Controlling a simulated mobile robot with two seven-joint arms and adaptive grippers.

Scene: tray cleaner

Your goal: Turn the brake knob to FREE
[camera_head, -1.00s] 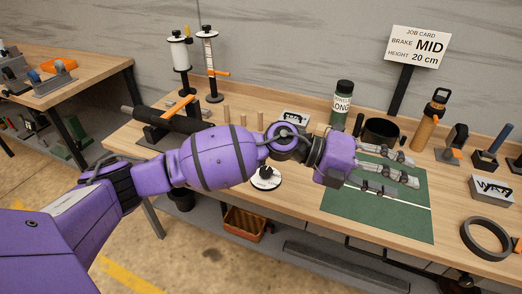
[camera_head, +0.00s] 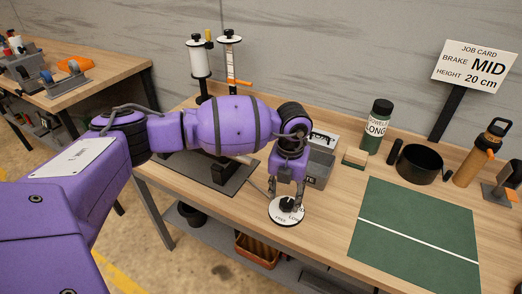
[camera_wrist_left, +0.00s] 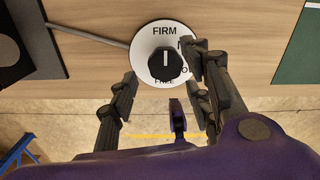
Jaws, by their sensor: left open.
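The brake knob (camera_head: 287,203) is black and sits on a round white dial (camera_head: 275,216) at the bench's front edge. In the left wrist view, the dial reads FIRM at the top and FREE at the bottom, with right-hand lettering partly hidden. There the knob (camera_wrist_left: 165,66) has a white line that looks roughly vertical, on the FIRM side. My left gripper (camera_head: 286,190) is open and points down over the dial. In the wrist view its fingers lie left and right of the knob, apart from it. My right gripper is out of view.
A grey box (camera_head: 318,166) stands close behind my left gripper. A green mat (camera_head: 410,250) lies to the right. A black bowl (camera_head: 420,166) and a dark green bottle (camera_head: 377,125) stand behind it. The job card (camera_head: 474,66) reads BRAKE MID, HEIGHT 20 cm.

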